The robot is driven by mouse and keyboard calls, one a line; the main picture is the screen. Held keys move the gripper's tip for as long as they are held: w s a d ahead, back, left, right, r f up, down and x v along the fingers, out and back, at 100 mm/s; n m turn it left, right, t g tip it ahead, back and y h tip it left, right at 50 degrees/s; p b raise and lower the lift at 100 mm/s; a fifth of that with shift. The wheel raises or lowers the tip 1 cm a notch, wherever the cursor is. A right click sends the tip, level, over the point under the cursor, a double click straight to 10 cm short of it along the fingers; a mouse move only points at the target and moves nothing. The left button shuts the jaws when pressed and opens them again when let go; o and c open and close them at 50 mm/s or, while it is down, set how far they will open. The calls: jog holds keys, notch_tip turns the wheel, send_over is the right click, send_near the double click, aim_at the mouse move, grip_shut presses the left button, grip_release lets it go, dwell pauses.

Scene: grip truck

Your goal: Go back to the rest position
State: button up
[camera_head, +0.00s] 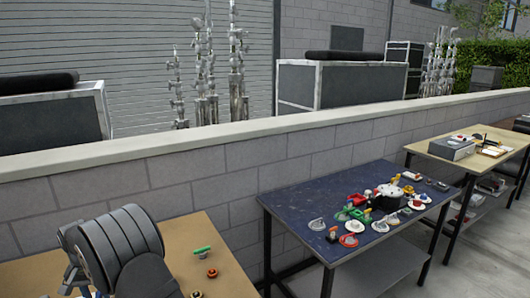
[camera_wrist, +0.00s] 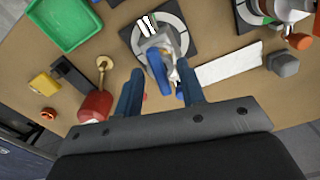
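My gripper (camera_wrist: 159,72) shows in the wrist view as two blue fingers standing apart. A blue-and-grey object (camera_wrist: 157,70) lies beyond and between the fingertips, with gaps visible on both sides of it. It sits on or over a round grey disc on a dark square plate (camera_wrist: 170,15). What it is exactly I cannot tell. In the head view my dark grey arm fills the lower left, over the near table (camera_head: 187,236), and my fingers do not show there.
In the wrist view, a green tray (camera_wrist: 62,22), a yellow block (camera_wrist: 43,84), a red rounded item (camera_wrist: 95,106) and a white strip (camera_wrist: 228,64) surround the plate. In the head view, a blue-topped table (camera_head: 300,205) holds several small items and a pot (camera_head: 388,196); a wall (camera_head: 220,165) runs behind.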

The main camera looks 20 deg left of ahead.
jog(key=shift+f, duration=0.9)
jog(key=shift+n, duration=0.3)
notch_tip(320, 180, up, 8)
jog(key=shift+f, duration=0.1)
notch_tip(320, 180, down, 8)
jog(key=shift+r, duration=0.25)
jog(key=shift+f, duration=0.2)
jog(key=n, duration=1)
jog(key=shift+n, duration=0.3)
